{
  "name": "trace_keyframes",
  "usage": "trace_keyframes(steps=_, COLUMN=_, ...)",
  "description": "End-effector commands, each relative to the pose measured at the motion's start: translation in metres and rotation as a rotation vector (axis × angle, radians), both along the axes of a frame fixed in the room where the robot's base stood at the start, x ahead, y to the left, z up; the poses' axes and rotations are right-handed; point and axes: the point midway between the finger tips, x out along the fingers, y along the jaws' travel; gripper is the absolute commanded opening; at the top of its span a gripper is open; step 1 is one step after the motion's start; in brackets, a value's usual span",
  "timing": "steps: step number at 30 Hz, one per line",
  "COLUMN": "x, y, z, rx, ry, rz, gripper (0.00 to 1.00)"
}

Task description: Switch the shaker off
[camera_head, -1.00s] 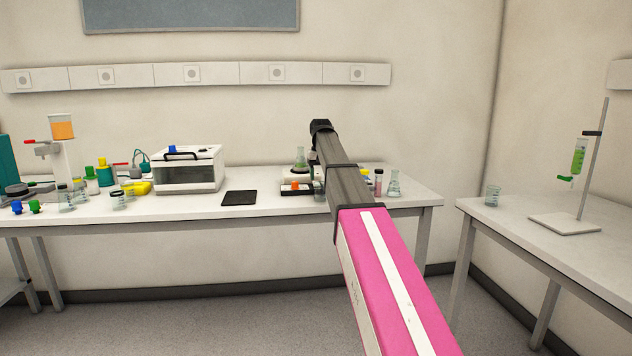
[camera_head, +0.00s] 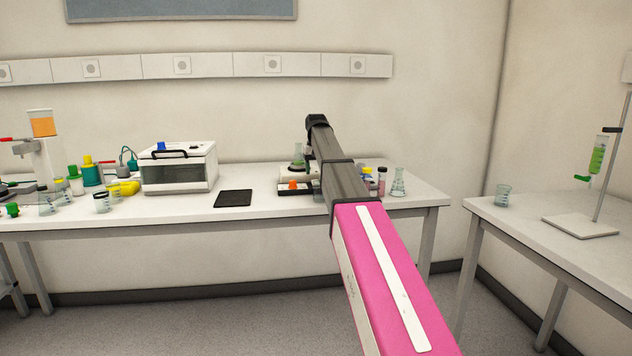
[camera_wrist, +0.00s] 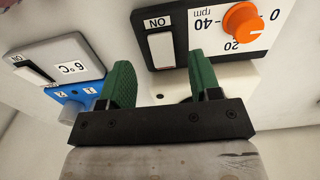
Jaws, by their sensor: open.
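The shaker's dark front panel (camera_wrist: 212,27) shows upside down in the wrist view, with an "ON" label, a white rocker switch (camera_wrist: 161,50), an rpm scale and an orange knob (camera_wrist: 243,22). I cannot tell which way the rocker is tipped. In the head view the shaker's orange knob (camera_head: 292,185) shows low on the bench, left of my arm, with a flask (camera_head: 298,152) above it. My gripper (camera_wrist: 160,76) is open and empty, its green fingers apart on either side of the rocker's line. Contact cannot be judged. In the head view my arm hides the gripper.
A grey panel (camera_wrist: 68,55) marked 6 °C, with its own switch, and a blue part (camera_wrist: 75,98) lie left in the wrist view. In the head view, a white box (camera_head: 178,168), a black mat (camera_head: 233,198), small bottles (camera_head: 381,181) and a flask (camera_head: 399,182) share the bench.

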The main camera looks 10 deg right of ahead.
Motion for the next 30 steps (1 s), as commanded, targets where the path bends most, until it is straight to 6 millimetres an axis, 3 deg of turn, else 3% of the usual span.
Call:
trace_keyframes(steps=3, x=-0.001, y=0.000, z=-0.021, rx=0.000, ry=0.002, rz=0.000, gripper=0.57)
trace_keyframes(steps=9, x=0.000, y=0.000, z=-0.042, rx=0.000, ry=0.001, rz=0.000, gripper=0.57)
trace_keyframes(steps=21, x=0.000, y=0.000, z=-0.047, rx=0.000, ry=0.000, rz=0.000, gripper=0.57)
trace_keyframes(steps=26, x=0.000, y=0.000, z=-0.047, rx=0.000, ry=0.000, rz=0.000, gripper=0.08)
trace_keyframes(steps=30, x=0.000, y=0.000, z=-0.047, rx=0.000, ry=0.003, rz=0.000, gripper=0.08)
